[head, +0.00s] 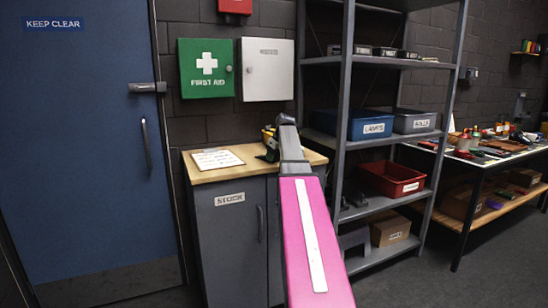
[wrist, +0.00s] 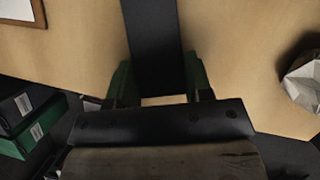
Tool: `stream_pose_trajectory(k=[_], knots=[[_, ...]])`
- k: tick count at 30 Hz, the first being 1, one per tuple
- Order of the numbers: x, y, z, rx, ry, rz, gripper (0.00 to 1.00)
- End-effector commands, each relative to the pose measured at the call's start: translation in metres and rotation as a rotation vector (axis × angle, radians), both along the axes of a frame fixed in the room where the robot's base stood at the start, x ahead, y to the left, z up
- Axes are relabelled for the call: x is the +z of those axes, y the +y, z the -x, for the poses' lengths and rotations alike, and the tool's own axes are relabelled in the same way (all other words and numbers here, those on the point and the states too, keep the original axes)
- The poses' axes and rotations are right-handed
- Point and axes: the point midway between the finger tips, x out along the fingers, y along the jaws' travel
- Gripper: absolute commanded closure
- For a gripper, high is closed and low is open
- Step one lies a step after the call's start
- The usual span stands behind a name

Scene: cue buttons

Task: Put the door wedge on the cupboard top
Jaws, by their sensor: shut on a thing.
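The cupboard top (head: 240,167) is a pale wooden surface on a grey cupboard labelled STOCK; it also fills much of the wrist view (wrist: 75,40). My gripper (wrist: 160,80) has green fingers closed on both sides of a long dark piece, the door wedge (wrist: 153,45). The wedge stretches away from the fingers over the wood. I cannot tell whether it touches the surface. In the head view my gripper (head: 271,147) is over the right part of the cupboard top, partly hidden by my pink arm, and the wedge cannot be made out there.
A clipboard (head: 217,159) lies on the left of the top. A pale crumpled object (wrist: 303,80) is at the right in the wrist view. Labelled boxes (wrist: 30,125) show at its lower left. A metal shelf rack (head: 345,110) stands close to the right of the cupboard.

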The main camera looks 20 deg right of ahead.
Motion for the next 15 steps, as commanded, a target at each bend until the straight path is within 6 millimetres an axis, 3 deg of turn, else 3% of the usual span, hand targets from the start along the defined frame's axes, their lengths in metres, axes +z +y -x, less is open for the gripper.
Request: stream_pose_trajectory(k=[2,3,5,15], knots=[[-0.0022,0.0001,0.0001,0.000,0.000,0.000,0.79],[-0.0020,0.0000,0.0000,0.000,0.000,0.000,0.44],[-0.0018,0.0000,0.0000,0.000,0.000,0.000,0.28],[0.0009,0.0000,-0.0002,0.000,0.000,0.000,0.28]])
